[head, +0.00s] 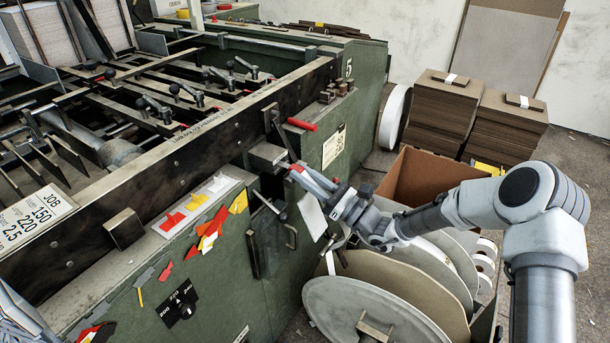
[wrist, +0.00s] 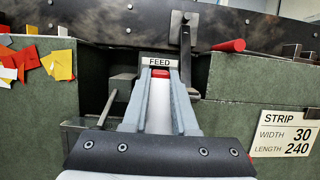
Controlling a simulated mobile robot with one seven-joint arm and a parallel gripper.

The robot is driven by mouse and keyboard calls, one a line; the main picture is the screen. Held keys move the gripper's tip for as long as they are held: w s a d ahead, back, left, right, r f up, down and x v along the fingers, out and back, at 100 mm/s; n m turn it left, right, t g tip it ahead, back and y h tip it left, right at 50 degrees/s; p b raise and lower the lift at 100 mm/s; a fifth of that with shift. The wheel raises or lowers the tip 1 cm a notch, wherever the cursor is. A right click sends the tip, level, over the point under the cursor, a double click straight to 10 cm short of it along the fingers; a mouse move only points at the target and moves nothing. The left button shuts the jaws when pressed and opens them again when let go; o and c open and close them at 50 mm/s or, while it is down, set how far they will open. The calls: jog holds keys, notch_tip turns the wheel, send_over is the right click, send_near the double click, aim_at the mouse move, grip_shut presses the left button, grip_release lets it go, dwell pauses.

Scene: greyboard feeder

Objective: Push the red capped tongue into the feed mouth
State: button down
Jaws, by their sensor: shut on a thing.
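My gripper (head: 300,170) reaches left from the arm to the green machine's side. In the wrist view its two grey-blue fingers (wrist: 160,82) are shut on the tongue, a pale flat strip (wrist: 159,118) lying lengthwise between them. The tongue's red cap (wrist: 160,72) shows at the fingertips, right under the FEED label (wrist: 159,62). The feed mouth is at this label, in a recess of the machine; its opening is hidden behind the label, cap and fingers. I cannot tell whether the cap is inside it. In the head view the metal feed block (head: 268,157) is just left of the fingertips.
A red-handled lever (wrist: 229,46) sticks out right of the mouth, by an upright metal bar (wrist: 186,50). A thin rod (wrist: 108,108) is left of the fingers. Large reels (head: 385,305) and an open cardboard box (head: 425,178) stand below and behind my gripper.

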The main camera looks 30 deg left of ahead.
jog(key=shift+a, duration=0.7)
jog(key=c, duration=0.6)
grip_release()
jog(key=shift+f, duration=0.1)
jog(key=p+v, duration=0.2)
jog(key=v, duration=1.5)
jog(key=shift+w+d+p, duration=0.1)
jog(key=shift+d+p, duration=0.15)
jog(key=shift+p, duration=0.05)
jog(key=s+d+r+n+g+h, duration=0.5)
jog(key=s+r+n+g+h, duration=0.2)
jog(key=s+r+n+h, duration=0.35)
jog(key=s+d+r+n+t+h, duration=0.3)
jog(key=s+d+r+h, duration=0.1)
jog(key=d, duration=0.4)
jog(key=s+d+r+n+t+h, duration=0.3)
jog(key=d+t+h, duration=0.1)
jog(key=d, duration=0.3)
jog(key=s+d+r+n+t+h, duration=0.3)
jog(key=s+d+r, duration=0.1)
jog(key=d, duration=0.4)
jog(key=shift+m+t+h, duration=0.25)
jog(key=shift+t, duration=0.05)
notch_tip(320, 180, up, 17)
jog(key=p, duration=1.7)
jog(key=shift+s+r, duration=0.15)
jog(key=shift+s, duration=0.05)
